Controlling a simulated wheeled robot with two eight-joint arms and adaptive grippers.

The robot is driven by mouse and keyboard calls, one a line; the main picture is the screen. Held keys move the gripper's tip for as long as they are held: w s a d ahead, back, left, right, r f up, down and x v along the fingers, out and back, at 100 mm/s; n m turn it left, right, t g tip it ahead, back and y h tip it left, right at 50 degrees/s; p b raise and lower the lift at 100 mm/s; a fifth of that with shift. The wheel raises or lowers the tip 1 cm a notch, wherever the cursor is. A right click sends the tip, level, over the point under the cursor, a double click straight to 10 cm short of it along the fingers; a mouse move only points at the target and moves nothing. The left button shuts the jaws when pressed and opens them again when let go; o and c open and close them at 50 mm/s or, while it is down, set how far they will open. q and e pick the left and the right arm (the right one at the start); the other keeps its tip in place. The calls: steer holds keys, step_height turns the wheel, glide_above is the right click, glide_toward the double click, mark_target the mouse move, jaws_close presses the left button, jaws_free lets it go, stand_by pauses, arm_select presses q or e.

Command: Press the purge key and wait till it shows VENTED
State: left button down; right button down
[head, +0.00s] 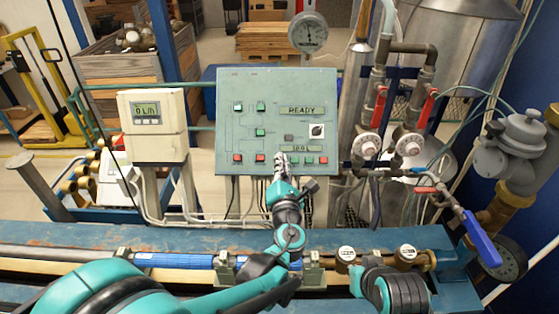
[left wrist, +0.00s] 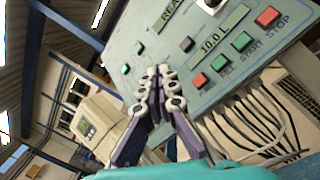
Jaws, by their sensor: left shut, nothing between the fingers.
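The grey-green panel (head: 230,90) stands upright behind the bench, with an upper display (head: 302,110) reading READY. A lower display reads 10.0 L in the left wrist view (left wrist: 222,30). Below it is a key row: a red key (left wrist: 200,81) whose label I cannot read, a green FILL key (left wrist: 219,64), a green START key (left wrist: 242,41) and a red STOP key (left wrist: 267,17). No label reading purge is legible. My left gripper (head: 282,157) is shut and empty, its tips in front of the row's left end; contact cannot be told. My right gripper is not in view.
A white meter box (head: 155,110) stands left of the panel. Red-handled valves (head: 380,105) and pipes stand close on its right, with a blue lever (head: 481,238) farther right. The blue bench (head: 90,234) carries a pipe run in front.

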arm_select(q)
steer(key=w+f+b, duration=0.4)
steer(key=w+f, duration=0.1)
steer(key=w, duration=0.1)
steer(key=shift+w+f+b, duration=0.25)
steer(key=shift+f+b, duration=0.15)
steer(key=shift+f, duration=0.1)
stand_by(1.2)
steer(key=shift+w+f+b, duration=0.2)
steer(key=shift+w+b, duration=0.1)
steer(key=shift+w+f+b, duration=0.25)
steer(key=shift+w+b, duration=0.05)
steer(key=shift+b, duration=0.05)
stand_by(0.6)
steer(key=shift+r, duration=0.1)
steer(key=shift+s+r+p, duration=0.4)
steer(key=shift+s+r, duration=0.05)
steer(key=shift+s, duration=0.2)
